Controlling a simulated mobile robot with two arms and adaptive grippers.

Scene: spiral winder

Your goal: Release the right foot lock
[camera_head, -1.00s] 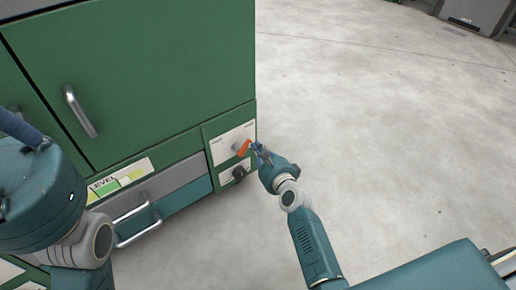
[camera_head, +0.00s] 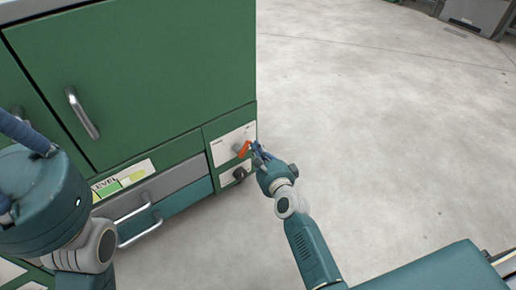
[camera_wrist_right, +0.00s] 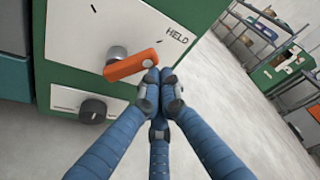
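The foot lock is an orange lever (camera_head: 244,149) on a grey hub, on a white panel low at the right end of the green cabinet. In the right wrist view the lever (camera_wrist_right: 131,65) points right from its hub, below the printed word HELD. My right gripper (camera_head: 257,150) is at the lever's free end. In the wrist view its blue fingers (camera_wrist_right: 158,75) are drawn together, with the tips right by the lever's end; I cannot tell whether they touch it. Nothing shows between the fingers.
A black knob (camera_wrist_right: 93,110) sits on a smaller white panel below the lever. The green cabinet (camera_head: 150,70) has a door handle (camera_head: 82,113) and drawers to the left. Open concrete floor (camera_head: 380,130) lies to the right. Shelves (camera_wrist_right: 262,30) stand farther off in the wrist view.

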